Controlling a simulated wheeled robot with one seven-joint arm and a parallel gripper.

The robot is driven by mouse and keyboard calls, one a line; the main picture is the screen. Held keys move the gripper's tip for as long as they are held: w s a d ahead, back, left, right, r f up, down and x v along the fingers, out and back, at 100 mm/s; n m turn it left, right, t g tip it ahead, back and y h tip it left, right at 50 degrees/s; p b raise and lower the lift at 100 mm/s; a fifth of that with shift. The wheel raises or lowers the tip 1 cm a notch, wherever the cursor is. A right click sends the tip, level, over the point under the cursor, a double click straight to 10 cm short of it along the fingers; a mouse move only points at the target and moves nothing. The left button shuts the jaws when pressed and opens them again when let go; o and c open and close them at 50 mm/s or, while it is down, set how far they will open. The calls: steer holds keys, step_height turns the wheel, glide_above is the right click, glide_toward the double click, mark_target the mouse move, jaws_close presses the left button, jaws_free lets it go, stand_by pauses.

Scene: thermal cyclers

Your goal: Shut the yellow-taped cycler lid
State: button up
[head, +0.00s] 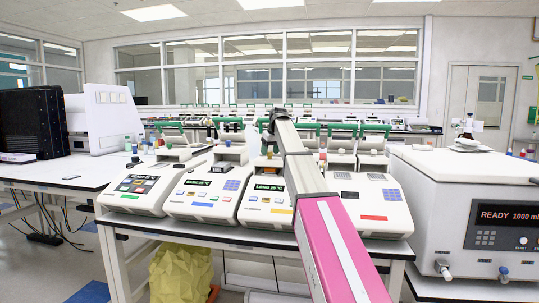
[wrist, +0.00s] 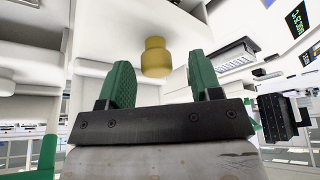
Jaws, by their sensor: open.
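The yellow-taped cycler (head: 262,205) is third from the left in a row on the bench, with an orange-yellow strip on its front and a lit display. Its lid area is partly hidden behind my arm and gripper, so I cannot tell the lid's angle in the head view. My gripper (head: 268,125) is above the rear of this cycler. In the wrist view my gripper (wrist: 160,80) is open, with its green fingers apart. A yellow knob (wrist: 155,57) on a pale surface shows in line with the gap between the fingertips. Nothing is gripped.
Neighbouring cyclers (head: 206,190) stand close on both sides, with green bars raised behind them. A black box (head: 32,115) stands on the left bench. My arm crosses over the fourth cycler (head: 385,205).

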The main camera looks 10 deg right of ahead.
steer(key=v, duration=0.9)
steer(key=shift+s, duration=0.1)
